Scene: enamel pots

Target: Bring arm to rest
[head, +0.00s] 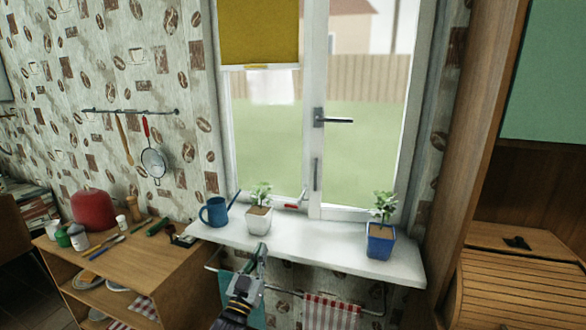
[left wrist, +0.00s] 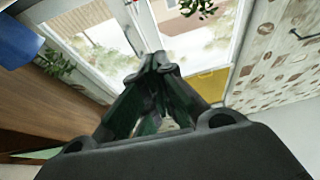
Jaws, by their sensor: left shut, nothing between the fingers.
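My left gripper (head: 262,250) is in the lower middle of the head view, in front of the windowsill (head: 320,250). Its fingers point up toward the sill, below the white pot. In the left wrist view my left gripper (left wrist: 155,62) has its fingers closed together with nothing between them. My right gripper is not in view.
On the sill stand a blue watering can (head: 215,211), a white pot with a plant (head: 258,220) and a blue pot with a plant (head: 380,242). Below hang a teal towel (head: 228,286) and a checked towel (head: 330,311). A wooden shelf unit (head: 150,262) stands left, a wooden cabinet (head: 480,150) right.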

